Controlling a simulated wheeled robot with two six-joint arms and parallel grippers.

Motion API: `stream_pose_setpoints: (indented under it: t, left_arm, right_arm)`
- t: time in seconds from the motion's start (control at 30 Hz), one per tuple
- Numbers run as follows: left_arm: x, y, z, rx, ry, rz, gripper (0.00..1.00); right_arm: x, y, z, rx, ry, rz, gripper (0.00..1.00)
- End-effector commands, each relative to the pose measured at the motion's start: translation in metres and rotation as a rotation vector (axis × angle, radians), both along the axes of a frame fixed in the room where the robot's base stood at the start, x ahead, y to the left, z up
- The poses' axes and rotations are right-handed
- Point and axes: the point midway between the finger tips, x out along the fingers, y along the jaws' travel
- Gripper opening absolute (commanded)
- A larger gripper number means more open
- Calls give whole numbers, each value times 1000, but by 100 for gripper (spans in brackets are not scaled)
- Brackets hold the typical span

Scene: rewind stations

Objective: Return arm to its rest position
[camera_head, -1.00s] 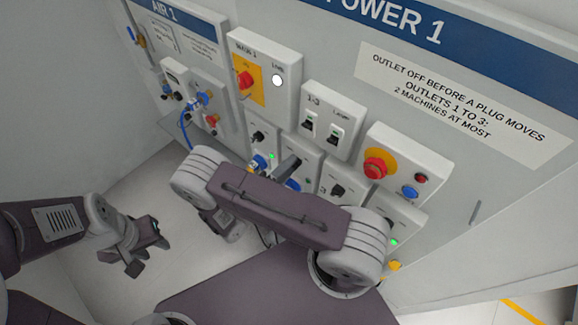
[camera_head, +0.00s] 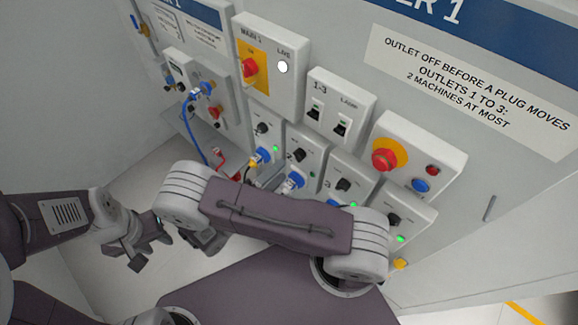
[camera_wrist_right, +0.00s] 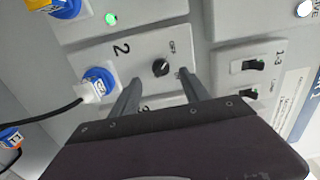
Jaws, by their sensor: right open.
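My right arm's dark purple link (camera_head: 275,218) lies across the middle of the head view, in front of the lower outlets. My right gripper is mostly hidden behind it there. A blue and white plug (camera_wrist_right: 98,85) sits in outlet 2's socket. My left gripper (camera_head: 148,246) is open and empty over the floor at the lower left.
The power board carries a red main switch (camera_head: 250,68), breakers (camera_head: 341,115), a red emergency button (camera_head: 384,159) and outlet 3's knob (camera_head: 344,184). A blue hose (camera_head: 188,135) hangs at the air panel. A black cable (camera_wrist_right: 45,115) leaves the outlet 2 plug. Floor at left is clear.

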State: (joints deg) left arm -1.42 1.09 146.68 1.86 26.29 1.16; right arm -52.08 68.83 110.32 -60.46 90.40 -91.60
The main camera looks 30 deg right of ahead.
Motion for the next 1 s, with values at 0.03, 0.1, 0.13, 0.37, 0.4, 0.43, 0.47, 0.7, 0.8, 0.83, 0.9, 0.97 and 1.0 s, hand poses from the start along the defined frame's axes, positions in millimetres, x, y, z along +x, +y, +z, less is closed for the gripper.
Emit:
stream_pose_setpoints:
  t: [0.03,0.1,0.13,0.37,0.4,0.43,0.47,0.7,0.8,0.83,0.9,0.97,1.0]
  left_arm:
    - [0,0,-7,0,0,0,36]
    - [0,0,-9,0,0,0,36]
    - [0,0,-10,0,0,0,36]
    - [0,0,-9,0,0,0,36]
    - [0,0,-9,0,0,0,36]
    - [0,0,-9,0,0,0,36]
    - [0,0,-9,0,0,0,36]
    - [0,0,-9,0,0,0,36]
    - [0,0,-15,0,0,0,36]
    - [0,0,-18,0,0,0,36]
    - [0,0,-28,0,0,0,36]
    - [0,0,-37,0,0,0,36]
    - [0,0,-43,0,0,0,36]
  right_arm:
    - [-3,8,-4,2,-1,4,54]
    - [-6,16,-3,1,-1,1,54]
    - [-7,18,-2,1,-1,2,54]
    - [-9,21,1,0,1,-2,54]
    - [-9,21,1,0,1,-2,54]
    - [-9,21,1,0,1,-2,54]
    - [-9,21,1,0,1,-2,54]
    - [-9,20,0,3,-1,-4,54]
    - [-17,4,-5,109,-72,-107,54]
    - [-24,-6,-8,179,-126,-180,54]
    - [-48,-30,-21,394,-333,-437,54]
    - [-75,-41,-35,582,-600,-734,54]
    - [-90,-41,-44,683,-805,-948,54]
